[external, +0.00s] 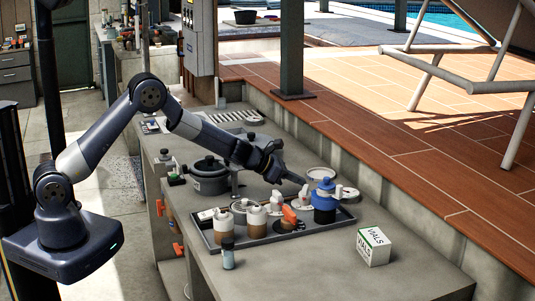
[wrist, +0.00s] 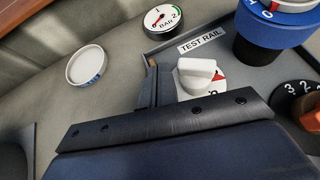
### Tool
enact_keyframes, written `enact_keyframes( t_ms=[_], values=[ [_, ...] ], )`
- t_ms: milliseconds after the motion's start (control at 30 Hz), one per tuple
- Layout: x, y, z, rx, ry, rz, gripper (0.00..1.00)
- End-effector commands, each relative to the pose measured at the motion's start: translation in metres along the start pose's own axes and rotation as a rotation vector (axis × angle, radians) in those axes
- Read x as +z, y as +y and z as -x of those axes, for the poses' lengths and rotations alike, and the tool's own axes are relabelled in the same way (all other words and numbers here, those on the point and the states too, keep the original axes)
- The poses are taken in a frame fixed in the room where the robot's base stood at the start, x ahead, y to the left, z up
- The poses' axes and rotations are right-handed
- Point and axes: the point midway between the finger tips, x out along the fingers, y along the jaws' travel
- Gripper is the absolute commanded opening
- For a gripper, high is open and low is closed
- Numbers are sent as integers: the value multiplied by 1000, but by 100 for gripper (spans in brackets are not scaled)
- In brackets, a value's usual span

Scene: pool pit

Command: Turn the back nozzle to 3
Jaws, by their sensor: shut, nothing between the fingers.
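A white knob (wrist: 195,72) with a ridge grip and a red mark sits at the back of the test rail tray in the wrist view. It also shows in the external view (external: 304,200). I cannot tell which number it points to. My gripper (wrist: 155,82) is shut and empty, with its fingers just left of the knob; contact is unclear. In the external view my gripper (external: 302,180) reaches over the tray's back from the left. A blue unit (wrist: 264,42) with numbers on its rim stands right of the knob. A black dial (wrist: 300,98) marked 2 and 3 is at the right edge.
The tray (external: 210,238) also holds white-topped brown units and an orange handle (external: 290,214). A bar gauge (wrist: 163,18) and a round dish (wrist: 86,65) lie behind. A black pot (external: 208,178) and a vials box (external: 373,246) flank the tray.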

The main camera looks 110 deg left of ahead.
Motion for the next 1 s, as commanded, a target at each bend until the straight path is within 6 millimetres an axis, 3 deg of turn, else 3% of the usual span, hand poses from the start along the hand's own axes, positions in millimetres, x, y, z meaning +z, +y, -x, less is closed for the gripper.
enact_keyframes(
  t_ms=[467,1000],
  values=[
    [0,-1,0,0,0,0,0],
    [-2,-17,7,-4,-1,-1,0]
  ],
)
